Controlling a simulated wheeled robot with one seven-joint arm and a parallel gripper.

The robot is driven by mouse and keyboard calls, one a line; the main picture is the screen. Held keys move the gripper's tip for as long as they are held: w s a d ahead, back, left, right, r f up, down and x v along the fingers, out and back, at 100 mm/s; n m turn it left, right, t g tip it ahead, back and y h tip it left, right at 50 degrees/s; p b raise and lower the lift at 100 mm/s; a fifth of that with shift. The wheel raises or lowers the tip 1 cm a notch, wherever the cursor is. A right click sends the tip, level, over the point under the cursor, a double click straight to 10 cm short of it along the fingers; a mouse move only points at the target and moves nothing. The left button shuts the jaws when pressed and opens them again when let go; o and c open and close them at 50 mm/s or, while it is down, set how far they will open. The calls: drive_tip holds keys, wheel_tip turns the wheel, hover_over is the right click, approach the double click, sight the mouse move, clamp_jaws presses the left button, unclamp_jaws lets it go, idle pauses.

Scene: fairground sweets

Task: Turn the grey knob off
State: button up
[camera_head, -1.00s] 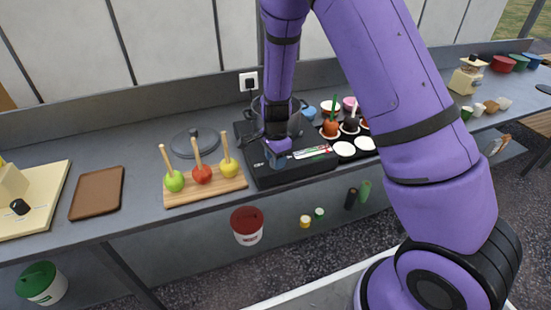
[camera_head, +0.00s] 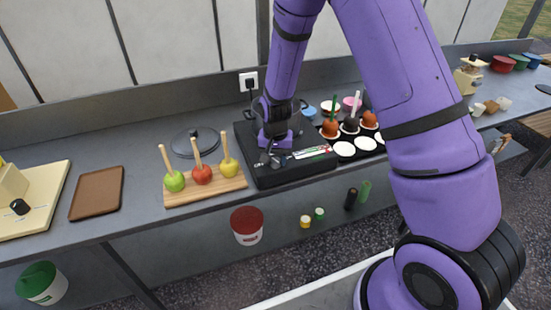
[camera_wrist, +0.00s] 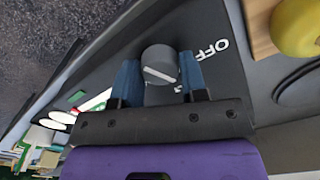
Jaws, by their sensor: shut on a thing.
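The grey knob (camera_wrist: 159,60) is round, with a white line across its face that slants in the wrist view. It sits on the black front panel of the cooker (camera_wrist: 212,85), left of the white letters OFF (camera_wrist: 213,48). The line does not point straight at those letters. My gripper (camera_wrist: 161,74) has its two blue fingertips on either side of the knob and is shut on it. In the head view my gripper (camera_head: 271,160) is at the front left of the black cooker (camera_head: 292,172); the knob is hard to make out there.
A dark pot (camera_head: 297,118) stands on the cooker behind my gripper. A wooden board (camera_head: 207,190) with three apples on sticks is close on the left, with a grey lid (camera_head: 196,142) behind. A black tray (camera_head: 372,145) with apples is on the right.

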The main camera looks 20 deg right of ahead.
sight(276, 160)
drive_tip(key=n, duration=0.4)
drive_tip(key=shift+n, duration=2.7)
drive_tip(key=o, duration=0.9)
wheel_tip(276, 160, up, 11)
drive_tip(key=shift+f, duration=0.1)
